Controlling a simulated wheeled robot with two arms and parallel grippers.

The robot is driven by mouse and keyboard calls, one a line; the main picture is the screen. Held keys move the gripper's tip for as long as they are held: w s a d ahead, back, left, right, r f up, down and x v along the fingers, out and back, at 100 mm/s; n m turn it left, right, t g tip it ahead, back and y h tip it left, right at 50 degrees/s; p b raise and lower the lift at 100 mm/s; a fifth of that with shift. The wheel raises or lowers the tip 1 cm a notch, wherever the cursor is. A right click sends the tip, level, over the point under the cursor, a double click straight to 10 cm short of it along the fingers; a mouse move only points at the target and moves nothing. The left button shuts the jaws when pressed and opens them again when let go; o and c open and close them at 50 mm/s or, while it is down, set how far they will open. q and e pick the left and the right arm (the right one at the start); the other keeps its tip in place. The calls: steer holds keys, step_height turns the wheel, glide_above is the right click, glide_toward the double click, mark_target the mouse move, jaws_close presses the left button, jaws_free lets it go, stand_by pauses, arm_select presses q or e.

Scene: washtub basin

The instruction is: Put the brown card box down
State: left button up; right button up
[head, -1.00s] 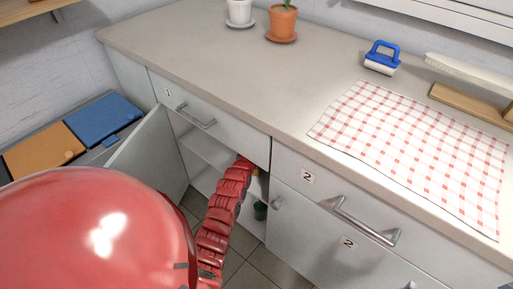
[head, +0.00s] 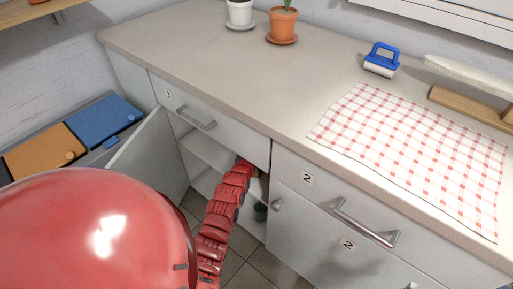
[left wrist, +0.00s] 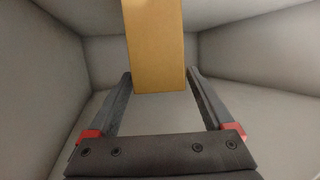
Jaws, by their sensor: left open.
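The brown card box (left wrist: 155,45) shows in the left wrist view as a tall tan block, standing inside a pale cupboard compartment. Its top is cut off by the picture edge. My left gripper (left wrist: 160,74) is open, with one finger on each side of the box's lower part. The fingertips lie very close to its sides; I cannot tell whether they touch. My right gripper is in neither view.
The cupboard door (head: 150,155) stands open left of my arm. A small dark green object (head: 260,211) sits low in the cupboard.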

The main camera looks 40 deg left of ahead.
arm_select(q)
steer(key=p+v, duration=0.1)
steer(key=v, duration=0.9)
steer(key=shift+s, duration=0.25)
